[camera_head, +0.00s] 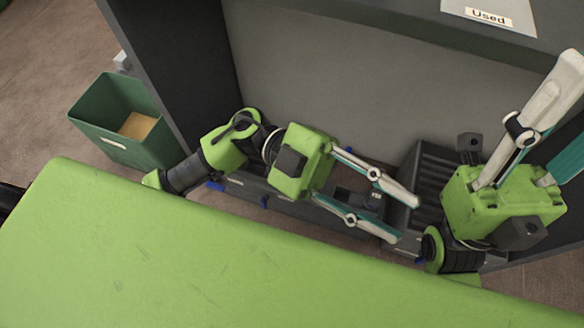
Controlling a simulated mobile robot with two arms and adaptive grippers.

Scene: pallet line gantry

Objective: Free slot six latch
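My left gripper (407,220) reaches in from the left across the front of the grey bay. Its two pale-and-teal fingers are spread apart, with nothing visible between them. My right gripper (558,118) is at the right, its fingers pointing up and right. They are apart, and one runs out of the picture. A low dark unit (325,203) with blue parts lies behind and below my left gripper, partly hidden by it. I cannot make out a slot number or pick out the slot six latch.
A dark ribbed container (432,172) stands between the two grippers. A green bin (108,148) with a brown piece inside stands on the floor at left. A "Used" label (488,16) sits on the dark top ledge (370,14). The grey back panel (320,75) is bare.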

